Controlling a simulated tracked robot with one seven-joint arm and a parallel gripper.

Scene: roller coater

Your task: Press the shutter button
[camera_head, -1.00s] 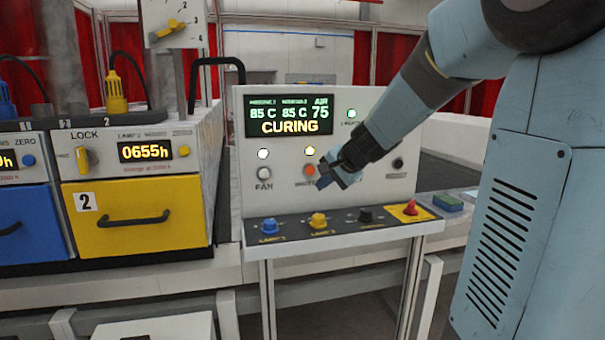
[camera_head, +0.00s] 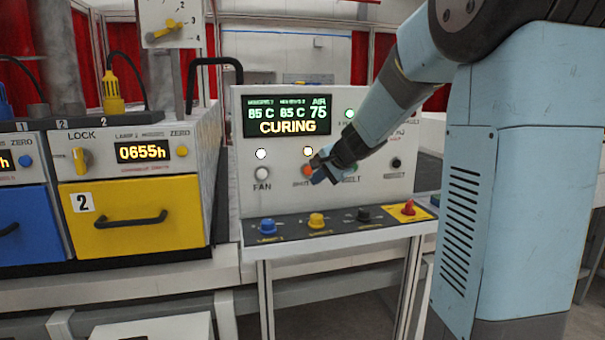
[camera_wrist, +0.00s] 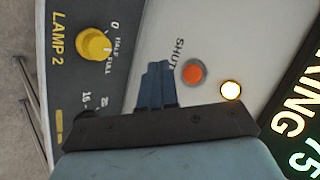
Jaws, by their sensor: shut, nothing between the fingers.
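The orange shutter button (camera_head: 307,170) is on the sloped front of the white control console, below a lit lamp. In the wrist view the orange button (camera_wrist: 194,72) shows in full, with part of the label "SHUT" beside it. My gripper (camera_head: 316,170) is shut and empty in front of the console, just right of the button in the head view. In the wrist view the closed blue fingertips (camera_wrist: 158,68) lie left of the button, beside it rather than over it. I cannot tell how far they are from the panel.
The display (camera_head: 287,115) reads CURING. A white FAN button (camera_head: 262,173) sits to the left. On the lower ledge are a blue knob (camera_head: 267,226), a yellow LAMP 2 knob (camera_wrist: 95,45), a black knob (camera_head: 363,214) and a red switch (camera_head: 408,208). A yellow drawer (camera_head: 135,218) stands left.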

